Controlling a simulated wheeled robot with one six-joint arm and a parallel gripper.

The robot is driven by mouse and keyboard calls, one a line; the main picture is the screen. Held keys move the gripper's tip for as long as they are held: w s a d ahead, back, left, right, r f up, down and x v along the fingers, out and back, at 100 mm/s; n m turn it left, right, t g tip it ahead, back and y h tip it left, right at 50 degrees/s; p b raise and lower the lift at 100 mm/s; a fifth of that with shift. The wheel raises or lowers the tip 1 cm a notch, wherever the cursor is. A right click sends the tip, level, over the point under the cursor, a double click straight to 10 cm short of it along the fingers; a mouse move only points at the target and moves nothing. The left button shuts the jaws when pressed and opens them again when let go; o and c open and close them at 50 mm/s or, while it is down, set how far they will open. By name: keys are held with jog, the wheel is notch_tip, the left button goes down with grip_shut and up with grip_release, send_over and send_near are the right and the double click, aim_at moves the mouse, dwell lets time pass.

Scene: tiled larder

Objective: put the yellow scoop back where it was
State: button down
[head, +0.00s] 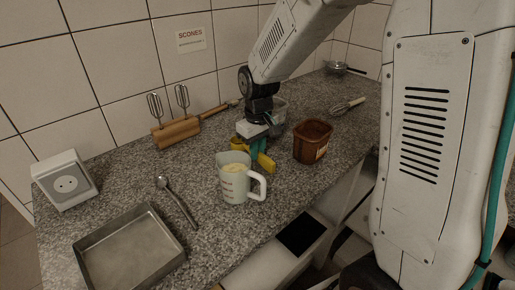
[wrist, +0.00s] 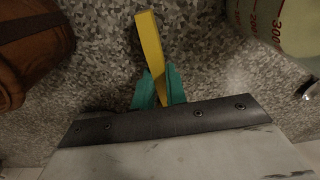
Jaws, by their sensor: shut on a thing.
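My gripper (head: 258,152), with green fingertips, is shut on the yellow scoop (head: 266,163). It is low over the counter, between the jug and the brown tub. In the wrist view the scoop's yellow handle (wrist: 150,45) sticks out from between the green fingers (wrist: 158,92). In the head view a yellow part also shows left of the fingers, behind the jug. The wrist body hides the rest of the scoop in the wrist view. I cannot tell whether the scoop touches the counter.
A white jug (head: 233,186) with yellow contents is close in front. A metal tray (head: 128,250), spoon (head: 178,200), white socket-faced box (head: 66,183) and whisk (head: 347,105) lie around.

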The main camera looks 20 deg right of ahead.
jog(key=shift+f, duration=0.2)
jog(key=c, duration=1.3)
grip_release()
jog(key=shift+c, duration=0.2)
jog(key=shift+r, duration=3.95)
